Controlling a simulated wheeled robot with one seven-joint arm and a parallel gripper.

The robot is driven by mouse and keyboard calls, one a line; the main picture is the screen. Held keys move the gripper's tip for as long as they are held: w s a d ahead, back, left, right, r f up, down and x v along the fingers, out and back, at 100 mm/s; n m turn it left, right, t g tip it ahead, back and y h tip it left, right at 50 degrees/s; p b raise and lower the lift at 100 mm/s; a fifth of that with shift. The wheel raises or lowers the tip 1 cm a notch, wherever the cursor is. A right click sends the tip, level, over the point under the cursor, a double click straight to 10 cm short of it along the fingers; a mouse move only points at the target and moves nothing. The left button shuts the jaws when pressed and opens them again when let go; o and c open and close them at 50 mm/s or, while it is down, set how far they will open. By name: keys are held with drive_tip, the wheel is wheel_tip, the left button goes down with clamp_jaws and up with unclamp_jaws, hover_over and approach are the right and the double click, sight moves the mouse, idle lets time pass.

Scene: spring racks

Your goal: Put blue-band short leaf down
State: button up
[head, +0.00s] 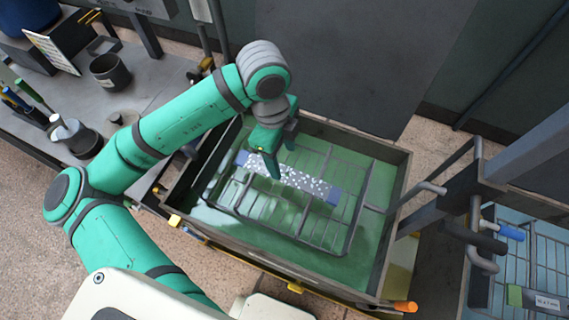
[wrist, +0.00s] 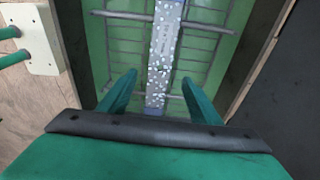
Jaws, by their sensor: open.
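The blue-band short leaf (head: 303,182) is a flat grey strip with white speckles and blue bands at its ends. It lies across a wire rack (head: 349,228) inside a tank with a green floor. My gripper (head: 281,163) is over the strip, left of its middle in the head view, and hides part of it. In the wrist view the leaf (wrist: 165,55) runs lengthwise between the two spread fingers of my gripper (wrist: 160,85). The fingers are open and apart from its sides. I cannot tell the height of the fingertips above it.
The tank's walls (head: 398,215) rise around the rack. A second rack (head: 545,262) with a blue-handled bar stands at the right. A grey bench (head: 150,70) with mugs and tools is at the left. Green floor shows free near the tank's front right.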

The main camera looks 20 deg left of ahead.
drive_tip(key=r, duration=0.5)
drive_tip(key=shift+a+r, duration=0.3)
drive_tip(key=shift+a, duration=0.05)
